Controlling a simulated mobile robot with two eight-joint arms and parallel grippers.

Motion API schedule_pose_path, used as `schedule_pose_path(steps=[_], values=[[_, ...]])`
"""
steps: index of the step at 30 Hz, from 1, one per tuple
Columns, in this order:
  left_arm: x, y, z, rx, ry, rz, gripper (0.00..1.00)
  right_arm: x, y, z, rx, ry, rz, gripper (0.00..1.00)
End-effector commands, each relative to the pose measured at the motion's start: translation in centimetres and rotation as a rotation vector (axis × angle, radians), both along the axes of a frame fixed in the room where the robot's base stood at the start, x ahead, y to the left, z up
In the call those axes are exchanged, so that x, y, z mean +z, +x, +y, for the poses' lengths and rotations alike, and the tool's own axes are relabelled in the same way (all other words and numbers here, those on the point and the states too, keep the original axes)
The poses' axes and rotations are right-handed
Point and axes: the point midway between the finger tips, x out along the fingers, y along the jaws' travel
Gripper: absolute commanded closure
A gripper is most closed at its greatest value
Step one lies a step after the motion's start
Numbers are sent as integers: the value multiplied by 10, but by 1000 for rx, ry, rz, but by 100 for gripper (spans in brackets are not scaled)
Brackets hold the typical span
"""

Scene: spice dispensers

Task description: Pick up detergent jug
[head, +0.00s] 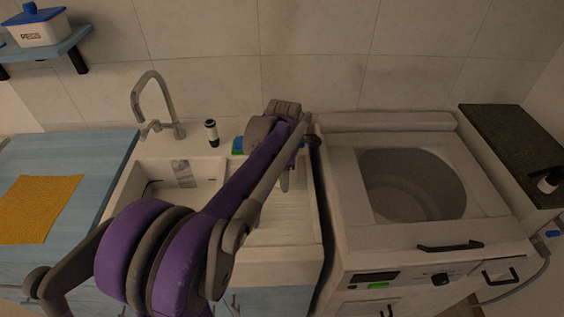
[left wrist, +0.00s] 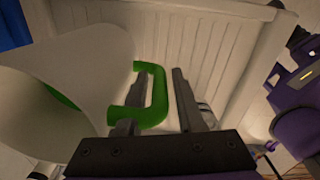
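The detergent jug shows large in the left wrist view as a pale body (left wrist: 95,55) with a green handle (left wrist: 160,98). My left gripper (left wrist: 164,72) is at the handle. Its two fingers are apart, and the upright bar of the handle lies between them, with one finger inside the loop. A gap shows between the bar and the right finger, so the gripper is not closed on it. In the head view my left arm covers most of the jug and the gripper. My right gripper is not in view.
The sink (head: 145,172) with a tap (head: 160,105) is left of my left arm, with a small dark-topped bottle (head: 212,133) behind it. A yellow cloth (head: 38,208) lies on the blue counter (head: 105,160).

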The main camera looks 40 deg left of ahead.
Motion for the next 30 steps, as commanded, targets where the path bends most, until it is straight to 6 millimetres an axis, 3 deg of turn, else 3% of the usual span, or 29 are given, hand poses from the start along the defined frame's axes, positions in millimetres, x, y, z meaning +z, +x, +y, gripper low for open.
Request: schedule_pose_path(steps=[1, 7, 30], values=[[0, 0, 0, 0, 0, 0, 63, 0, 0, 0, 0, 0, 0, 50], [0, 0, 0, 0, 0, 0, 99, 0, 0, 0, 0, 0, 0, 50], [1, 0, 0, 0, 0, 0, 100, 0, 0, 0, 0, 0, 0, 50]])
